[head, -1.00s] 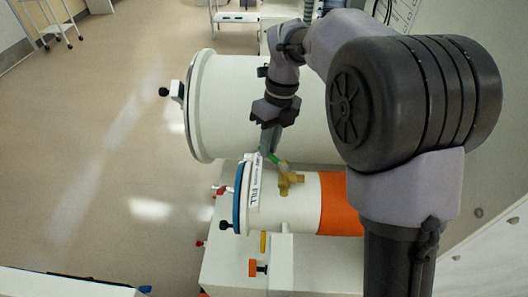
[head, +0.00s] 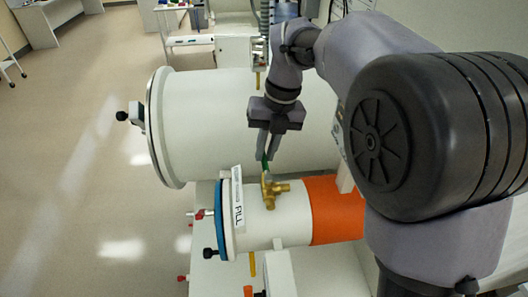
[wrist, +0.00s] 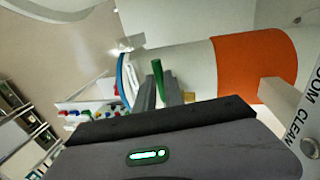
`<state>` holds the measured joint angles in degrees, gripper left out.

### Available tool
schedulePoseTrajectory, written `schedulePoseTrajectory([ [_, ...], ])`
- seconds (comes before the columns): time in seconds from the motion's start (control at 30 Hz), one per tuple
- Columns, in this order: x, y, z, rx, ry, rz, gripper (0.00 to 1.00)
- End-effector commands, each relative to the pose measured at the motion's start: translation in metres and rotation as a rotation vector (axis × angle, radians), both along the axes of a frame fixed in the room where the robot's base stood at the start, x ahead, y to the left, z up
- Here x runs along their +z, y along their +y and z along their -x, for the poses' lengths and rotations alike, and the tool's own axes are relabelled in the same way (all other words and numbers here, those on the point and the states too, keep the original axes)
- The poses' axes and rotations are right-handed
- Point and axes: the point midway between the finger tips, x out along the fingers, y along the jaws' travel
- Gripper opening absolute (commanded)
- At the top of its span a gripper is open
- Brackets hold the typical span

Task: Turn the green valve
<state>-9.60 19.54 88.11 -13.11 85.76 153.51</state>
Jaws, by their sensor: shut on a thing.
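The green valve handle (head: 264,163) stands on a brass valve body (head: 273,190) on top of the small white cylinder (head: 262,222), beside a white FILL label (head: 238,200). My gripper (head: 265,156) comes down from above and is shut on the green handle, with only a little green showing between and below the fingers. In the wrist view the green handle (wrist: 160,77) shows between my two grey fingers, its end pointing up the picture. The brass body (wrist: 189,96) is mostly hidden behind the fingers there.
A large white cylinder (head: 215,120) lies just behind the small one. Open floor (head: 70,170) is at left.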

Motion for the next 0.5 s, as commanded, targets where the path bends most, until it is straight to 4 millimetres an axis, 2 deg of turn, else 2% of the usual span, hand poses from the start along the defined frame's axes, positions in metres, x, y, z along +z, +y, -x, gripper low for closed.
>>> schedulePoseTrajectory([
  [0.5,-0.0027,-0.0026,0.0023,-0.045,0.009,0.002,0.0],
])
